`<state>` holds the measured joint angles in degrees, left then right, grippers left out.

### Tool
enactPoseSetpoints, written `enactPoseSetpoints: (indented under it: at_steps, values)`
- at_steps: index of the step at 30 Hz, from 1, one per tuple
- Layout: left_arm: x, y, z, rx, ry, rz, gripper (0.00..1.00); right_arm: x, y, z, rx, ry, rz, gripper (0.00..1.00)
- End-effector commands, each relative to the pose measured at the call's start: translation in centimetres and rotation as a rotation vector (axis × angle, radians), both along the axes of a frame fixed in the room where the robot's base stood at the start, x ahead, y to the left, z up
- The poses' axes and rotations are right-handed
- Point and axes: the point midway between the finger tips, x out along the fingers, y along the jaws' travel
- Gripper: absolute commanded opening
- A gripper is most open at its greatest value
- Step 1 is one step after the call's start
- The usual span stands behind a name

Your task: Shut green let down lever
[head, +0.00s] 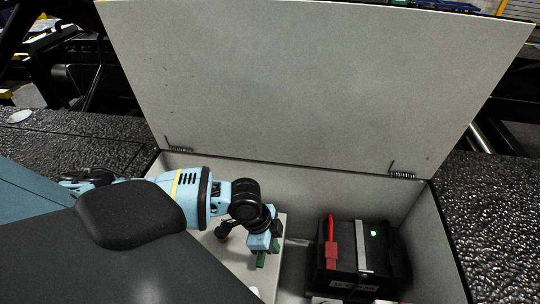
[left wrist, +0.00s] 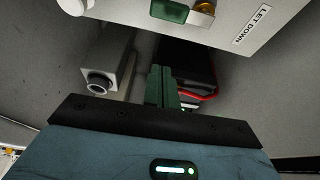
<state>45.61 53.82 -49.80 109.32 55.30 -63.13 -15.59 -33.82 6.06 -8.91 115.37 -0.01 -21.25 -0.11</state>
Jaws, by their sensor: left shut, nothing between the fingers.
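In the left wrist view a pale panel carries the label LET DOWN (left wrist: 264,24). On it are a green part (left wrist: 170,11), which looks like the green lever, and a brass-coloured fitting (left wrist: 205,7) beside it. The green part is cut by the top edge, so its position is unclear. My left gripper (left wrist: 161,86) has its green fingers together, empty, and apart from the green part. In the head view the left gripper (head: 261,260) points down over the pale panel (head: 238,262) inside the open box. My arm hides much of that panel. My right gripper is not in view.
The box lid (head: 310,80) stands open behind. A black unit (head: 345,265) with a red handle (head: 331,240) sits right of the panel. A grey block with a round port (left wrist: 100,84) shows in the left wrist view. Box walls (head: 438,240) limit room on the right.

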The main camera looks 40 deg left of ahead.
Motion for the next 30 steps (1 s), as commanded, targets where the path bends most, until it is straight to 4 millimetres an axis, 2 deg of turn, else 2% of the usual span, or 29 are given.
enactPoseSetpoints:
  at_steps: [3, 12, 15, 19, 30]
  values:
    - [0.3, -0.7, -2.4, -0.002, 0.003, 0.0, 0.0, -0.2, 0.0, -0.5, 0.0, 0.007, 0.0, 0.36]
    - [1.2, -2.1, -6.9, -0.001, 0.002, 0.0, 0.0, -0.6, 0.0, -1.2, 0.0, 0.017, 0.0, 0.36]
    - [0.4, -0.4, -6.4, 0.005, -0.002, 0.0, 0.0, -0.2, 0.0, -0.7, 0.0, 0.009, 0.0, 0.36]
    - [-0.3, 0.7, -6.4, 0.002, -0.001, 0.0, 0.0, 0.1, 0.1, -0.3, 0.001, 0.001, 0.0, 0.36]
    - [-0.9, 1.5, -6.5, 0.0, -0.002, -0.002, 0.0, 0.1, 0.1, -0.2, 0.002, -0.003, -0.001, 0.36]
